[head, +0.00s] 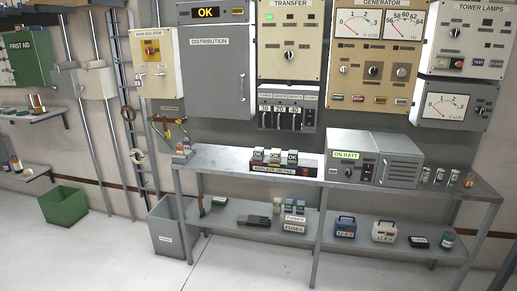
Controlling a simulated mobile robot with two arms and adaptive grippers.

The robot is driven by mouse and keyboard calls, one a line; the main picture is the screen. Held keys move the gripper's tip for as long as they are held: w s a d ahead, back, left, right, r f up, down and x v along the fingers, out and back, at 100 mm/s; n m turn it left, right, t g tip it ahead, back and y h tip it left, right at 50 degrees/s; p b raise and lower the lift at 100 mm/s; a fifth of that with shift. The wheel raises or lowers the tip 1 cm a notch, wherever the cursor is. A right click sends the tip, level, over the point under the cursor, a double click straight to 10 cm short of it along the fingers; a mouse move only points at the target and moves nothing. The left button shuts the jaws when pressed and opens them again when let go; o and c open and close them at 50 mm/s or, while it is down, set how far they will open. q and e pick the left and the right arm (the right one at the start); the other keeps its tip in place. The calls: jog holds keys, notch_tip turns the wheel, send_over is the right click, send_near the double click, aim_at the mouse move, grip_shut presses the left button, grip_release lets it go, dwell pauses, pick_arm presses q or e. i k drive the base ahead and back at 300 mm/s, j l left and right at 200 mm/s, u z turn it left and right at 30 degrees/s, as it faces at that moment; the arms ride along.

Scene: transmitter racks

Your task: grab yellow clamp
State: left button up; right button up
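Neither my left nor my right gripper is in view.
The bench holds fuse blocks (274,156) and a grey battery unit (372,158). The floor in front is clear.

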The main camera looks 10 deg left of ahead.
aim_at(166, 131)
jog(key=i+j+u, duration=0.35)
jog(key=i, duration=0.25)
jog(key=i+u, duration=0.35)
jog(key=i, duration=0.25)
